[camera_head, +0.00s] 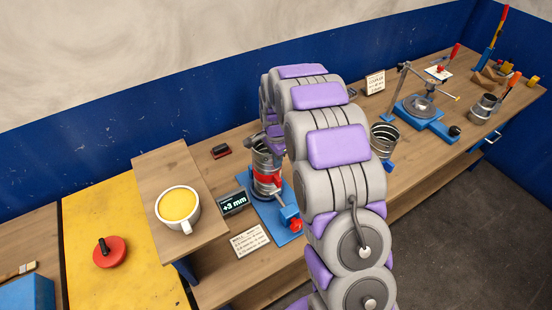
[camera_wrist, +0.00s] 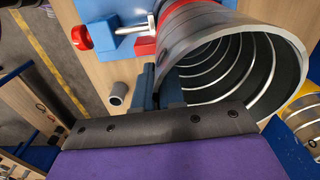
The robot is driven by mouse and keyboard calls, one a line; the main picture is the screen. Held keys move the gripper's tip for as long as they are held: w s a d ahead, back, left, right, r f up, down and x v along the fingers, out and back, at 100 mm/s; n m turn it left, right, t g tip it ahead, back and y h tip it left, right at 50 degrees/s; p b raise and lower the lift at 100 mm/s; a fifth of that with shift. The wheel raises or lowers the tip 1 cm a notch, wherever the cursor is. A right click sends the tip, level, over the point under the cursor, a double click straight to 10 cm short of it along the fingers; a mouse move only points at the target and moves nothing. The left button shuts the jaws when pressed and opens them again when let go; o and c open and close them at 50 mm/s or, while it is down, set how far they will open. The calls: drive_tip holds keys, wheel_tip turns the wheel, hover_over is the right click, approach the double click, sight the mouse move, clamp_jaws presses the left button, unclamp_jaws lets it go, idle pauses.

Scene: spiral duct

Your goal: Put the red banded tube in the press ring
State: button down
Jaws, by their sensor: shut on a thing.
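The red banded tube (camera_head: 265,160) is a ribbed metal cylinder. It stands upright at the blue fixture with a red knob (camera_head: 295,224). In the wrist view the tube (camera_wrist: 235,30) shows its wide open end and a red band on its outside. My gripper (camera_wrist: 160,88) has its blue fingers shut on the tube's rim wall. In the head view my arm partly covers the gripper and tube. Whether the tube touches the fixture's base is unclear. A press-like stand with a round plate and blue base (camera_head: 428,120) is at the right; I cannot tell if it holds the press ring.
A small display reading +3 mm (camera_head: 234,202) and a printed card (camera_head: 250,241) are near the fixture. A mug with yellow contents (camera_head: 179,207) stands on a raised board at left. Another ribbed tube (camera_head: 384,138) stands right of my arm. A blue wall runs behind the bench.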

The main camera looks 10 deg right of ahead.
drive_tip(key=c, duration=1.2)
unclamp_jaws()
drive_tip(key=shift+a+r, duration=0.1)
drive_tip(key=shift+a, duration=0.75)
drive_tip(key=shift+c, duration=0.2)
drive_tip(key=r, duration=0.8)
drive_tip(key=d+r, duration=0.1)
drive_tip(key=r, duration=0.3)
drive_tip(key=shift+s+r, duration=0.1)
drive_tip(key=shift+s, duration=0.05)
drive_tip(key=s+r+n, duration=0.3)
drive_tip(key=s, duration=0.6)
drive_tip(key=s+r+n, duration=0.3)
drive_tip(key=s, duration=0.6)
drive_tip(key=s+f+n+g, duration=0.1)
drive_tip(key=s+n, duration=0.6)
drive_tip(key=s, duration=1.7)
drive_tip(key=shift+a+f+n+g, duration=0.15)
drive_tip(key=shift+f+n+g, duration=0.1)
drive_tip(key=shift+n+g, duration=0.15)
drive_tip(key=shift+f+b, duration=0.1)
drive_tip(key=shift+b, duration=0.3)
